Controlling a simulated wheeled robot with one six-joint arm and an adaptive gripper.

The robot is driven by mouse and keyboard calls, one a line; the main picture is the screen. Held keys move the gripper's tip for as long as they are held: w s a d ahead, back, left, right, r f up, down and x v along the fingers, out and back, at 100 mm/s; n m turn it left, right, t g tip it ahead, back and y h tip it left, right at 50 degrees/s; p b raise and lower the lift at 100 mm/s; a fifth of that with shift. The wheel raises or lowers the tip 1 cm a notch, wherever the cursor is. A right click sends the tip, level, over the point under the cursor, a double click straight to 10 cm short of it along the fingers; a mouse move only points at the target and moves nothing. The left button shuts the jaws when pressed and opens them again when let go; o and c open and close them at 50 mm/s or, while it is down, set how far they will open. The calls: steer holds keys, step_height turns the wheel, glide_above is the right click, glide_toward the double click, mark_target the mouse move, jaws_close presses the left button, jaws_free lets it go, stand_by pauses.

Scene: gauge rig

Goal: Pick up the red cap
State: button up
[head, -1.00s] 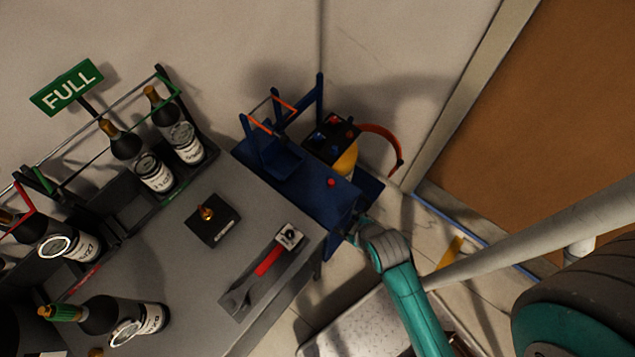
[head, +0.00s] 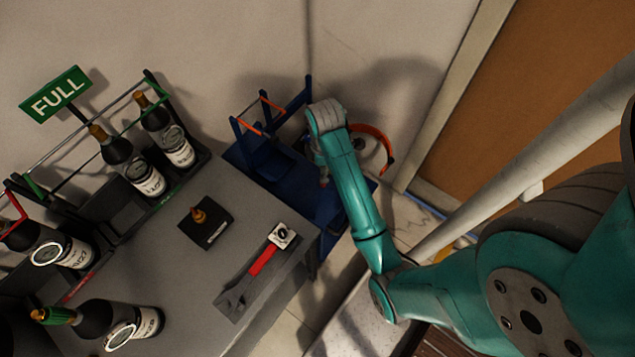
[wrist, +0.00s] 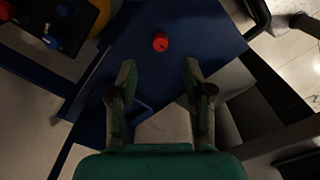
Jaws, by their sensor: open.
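The red cap (wrist: 160,42) is small and round and sits on a flat blue surface (wrist: 190,28) in the wrist view. My gripper (wrist: 159,69) is open and empty, its two fingers spread to either side below the cap in that picture. The cap lies beyond the fingertips, roughly in line with the gap between them, and nothing touches it. In the head view my arm reaches over the blue cart (head: 285,178) and largely hides the gripper and the cap's spot.
A grey table (head: 180,285) stands left of the cart, with a red-handled wrench (head: 262,262), a dark block with a brass fitting (head: 206,224) and several bottles. Orange-tipped rails (head: 248,127) rise at the cart's back.

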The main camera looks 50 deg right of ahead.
steer(key=shift+f, duration=3.7)
steer(key=c, duration=0.9)
